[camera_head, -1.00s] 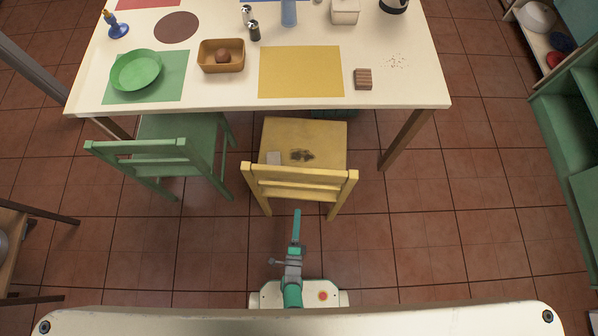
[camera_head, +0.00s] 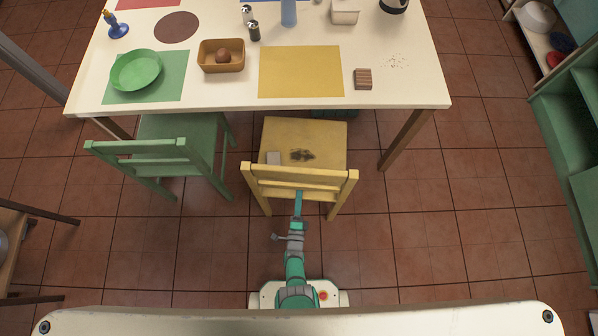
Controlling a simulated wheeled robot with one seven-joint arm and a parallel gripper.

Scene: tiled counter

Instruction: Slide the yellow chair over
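The yellow chair (camera_head: 318,131) stands at the near side of the table, its seat partly under the tabletop and its backrest toward me. A dark smudge and a small pale square item (camera_head: 273,158) lie on its seat. My gripper (camera_head: 298,195) is at the middle of the backrest, at the lower rail. It looks narrow from above; I cannot tell whether its fingers are open or shut, or whether it touches the rail.
A green chair (camera_head: 178,128) stands close on the left of the yellow chair. The white table (camera_head: 220,95) is ahead, with a leg (camera_head: 404,139) right of the yellow chair. Tiled floor (camera_head: 450,215) is clear to the right, up to a green shelf (camera_head: 568,120).

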